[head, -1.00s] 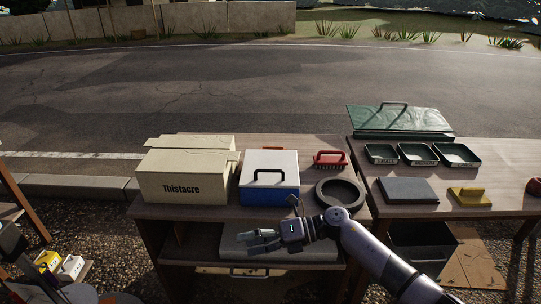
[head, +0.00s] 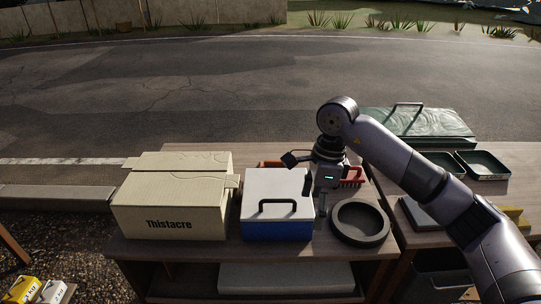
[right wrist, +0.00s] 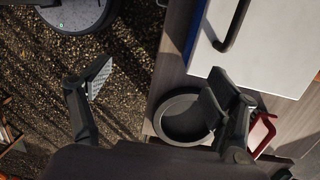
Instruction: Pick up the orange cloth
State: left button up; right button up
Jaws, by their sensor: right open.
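A strip of orange (head: 269,163) shows behind the blue and white cooler box (head: 277,190) in the head view. The box hides most of it, so I cannot tell whether it is the orange cloth. No other orange cloth shows clearly. My right gripper (head: 322,207) points down just right of the cooler box, beside the dark ring (head: 360,222). The cooler's white lid (right wrist: 268,48) is at upper right there. My left gripper is out of the head view.
A cardboard box (head: 170,208) stands left of the cooler. A red brush (head: 352,176) sits behind the ring, partly hidden by my right arm. Green trays (head: 484,165) and a green lidded case (head: 420,126) are on the right table. A shelf lies below the tabletop.

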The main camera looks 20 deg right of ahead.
aim_at(266, 163)
jog(key=i, duration=1.3)
